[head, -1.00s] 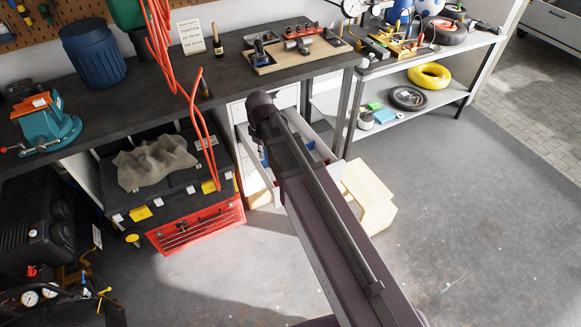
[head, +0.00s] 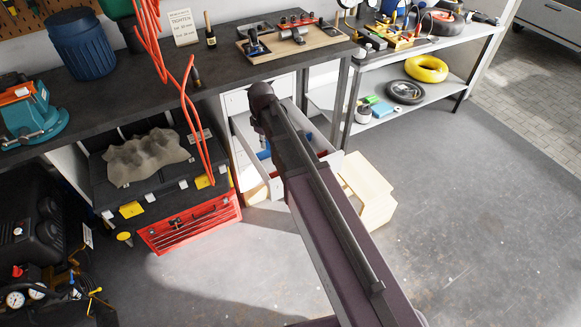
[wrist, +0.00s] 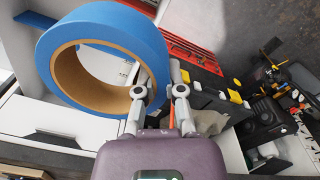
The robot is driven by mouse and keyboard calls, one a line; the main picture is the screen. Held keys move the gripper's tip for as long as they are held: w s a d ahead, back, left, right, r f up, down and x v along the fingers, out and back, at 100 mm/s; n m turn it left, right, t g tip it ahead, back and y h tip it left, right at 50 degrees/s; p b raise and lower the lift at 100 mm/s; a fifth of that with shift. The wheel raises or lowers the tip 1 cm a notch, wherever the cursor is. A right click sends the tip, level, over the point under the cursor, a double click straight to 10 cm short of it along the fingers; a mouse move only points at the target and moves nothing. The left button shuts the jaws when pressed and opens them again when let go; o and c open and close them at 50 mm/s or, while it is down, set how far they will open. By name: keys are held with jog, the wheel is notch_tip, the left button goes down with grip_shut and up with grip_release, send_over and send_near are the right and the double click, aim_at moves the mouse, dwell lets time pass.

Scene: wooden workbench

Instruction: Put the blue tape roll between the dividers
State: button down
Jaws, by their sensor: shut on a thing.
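The blue tape roll (wrist: 112,43) with its brown core is large in the wrist view. My gripper (wrist: 161,82) is shut on its right-hand wall, one finger inside the ring and one outside. In the head view my arm hides the gripper and the roll. An open white drawer (head: 247,155) stands under the bench, partly behind my arm. Small blue and red parts show inside it. I cannot make out the dividers clearly.
A red tool chest (head: 190,221) stands left of the drawer. A pale wooden box (head: 367,190) stands to its right. Orange hose (head: 186,95) hangs in front of the bench (head: 130,90). The concrete floor at the right is clear.

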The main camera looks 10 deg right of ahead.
jog(key=w+d+f+b, duration=0.7)
jog(key=w+f+b, duration=0.3)
jog(key=f+b, duration=0.1)
jog(key=shift+d+f, duration=0.3)
jog(key=shift+f, duration=0.35)
jog(key=shift+f, duration=0.15)
notch_tip(320, 180, down, 6)
jog(key=b, duration=0.6)
jog(key=shift+f+b, duration=1.85)
jog(key=shift+b, duration=0.2)
jog(key=shift+f+b, duration=0.3)
